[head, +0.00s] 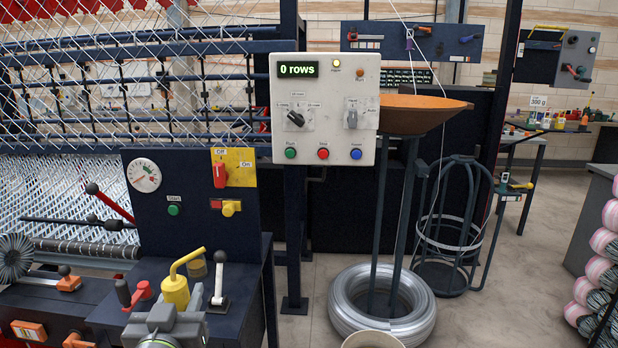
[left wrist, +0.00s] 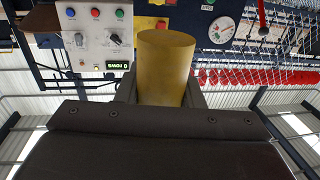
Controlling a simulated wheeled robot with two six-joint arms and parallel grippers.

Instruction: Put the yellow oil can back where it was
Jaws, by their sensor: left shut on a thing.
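The yellow oil can (head: 175,291), with a bent spout pointing up and to the right, stands upright in my left gripper (head: 168,322), above or at the dark machine bench at the lower left. My left gripper is shut on the can's body. In the left wrist view the yellow can (left wrist: 165,62) sits between the jaws. The can's lower part is hidden by the gripper in the head view, so I cannot tell whether it touches the bench. My right gripper is not in view.
Behind the can are a small dull-yellow round part (head: 197,268) and an upright lever (head: 219,285). A red-handled crank (head: 138,294) is close on the left. A dark panel (head: 190,215) with gauge and switches rises behind. A control box (head: 325,110) reads "0 rows".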

